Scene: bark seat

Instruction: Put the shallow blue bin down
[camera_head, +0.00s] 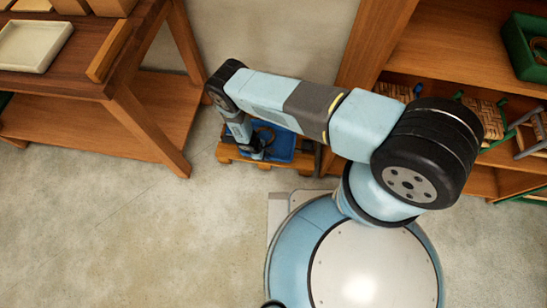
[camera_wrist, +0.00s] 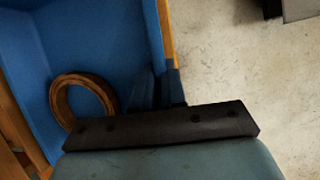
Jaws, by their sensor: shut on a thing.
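The shallow blue bin (camera_head: 284,150) is beyond my base, under my arm, over a low wooden stand (camera_head: 228,153). My gripper (camera_head: 257,152) points down at the bin's near side and is shut on its wall. In the wrist view the bin (camera_wrist: 95,38) fills the upper left, and my gripper's dark fingers (camera_wrist: 158,88) are at its right wall. A brown coiled ring (camera_wrist: 62,98) lies inside the bin. I cannot tell whether the bin's underside touches the stand. My arm hides part of the bin in the head view.
A wooden workbench (camera_head: 150,125) with a pale tray (camera_head: 33,45) stands at the left. A wooden shelf unit (camera_head: 450,45) at the right holds a green bin (camera_head: 522,50) and small woven-seat stools (camera_head: 484,112). The concrete floor (camera_head: 130,235) at the front left is clear.

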